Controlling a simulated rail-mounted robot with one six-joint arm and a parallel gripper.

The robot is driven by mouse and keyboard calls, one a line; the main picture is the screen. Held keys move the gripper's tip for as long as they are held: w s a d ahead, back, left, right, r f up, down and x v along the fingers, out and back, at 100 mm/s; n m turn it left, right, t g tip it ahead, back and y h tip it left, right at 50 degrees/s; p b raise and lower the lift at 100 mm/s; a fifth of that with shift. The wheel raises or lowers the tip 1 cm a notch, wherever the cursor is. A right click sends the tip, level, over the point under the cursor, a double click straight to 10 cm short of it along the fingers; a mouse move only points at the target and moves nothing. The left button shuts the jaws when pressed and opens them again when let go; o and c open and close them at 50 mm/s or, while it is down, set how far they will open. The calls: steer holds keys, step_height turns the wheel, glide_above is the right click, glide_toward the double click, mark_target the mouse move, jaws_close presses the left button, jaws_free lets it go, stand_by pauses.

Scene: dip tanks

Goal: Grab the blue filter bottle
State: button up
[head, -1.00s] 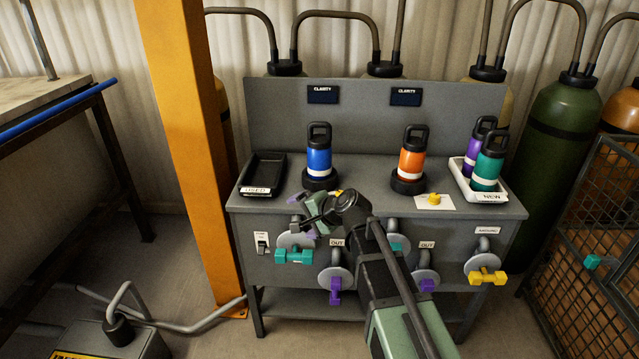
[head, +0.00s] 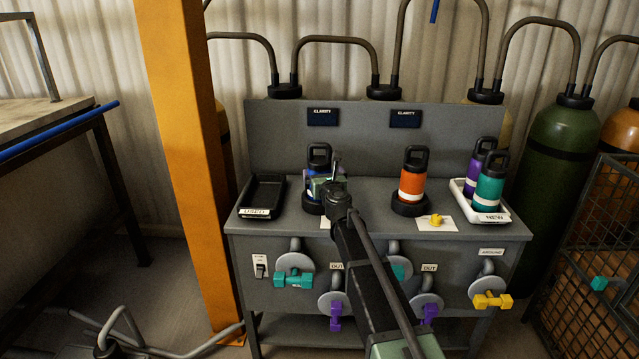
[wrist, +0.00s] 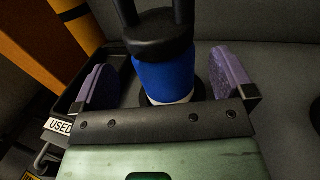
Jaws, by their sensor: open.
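The blue filter bottle (head: 318,158) has a black cap with a loop handle and stands upright in a black round base on the grey bench. In the head view my gripper (head: 326,184) is in front of it and hides most of its body. In the wrist view the blue bottle (wrist: 165,65) lies between the two purple finger pads of my open gripper (wrist: 165,82). Gaps show between the bottle and both pads. The bottle's lower part is partly hidden by the gripper's dark front plate.
A black tray marked USED (head: 262,196) sits left of the bottle. A white NEW tray (head: 497,217) holds a purple and a teal bottle. Valve handles line the bench front.

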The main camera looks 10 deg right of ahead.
steer(key=w, duration=0.5)
steer(key=shift+w+a, duration=0.1)
steer(key=shift+a, duration=0.1)
steer(key=c, duration=1.5)
steer(key=shift+c, duration=0.2)
steer(key=shift+r, duration=0.15)
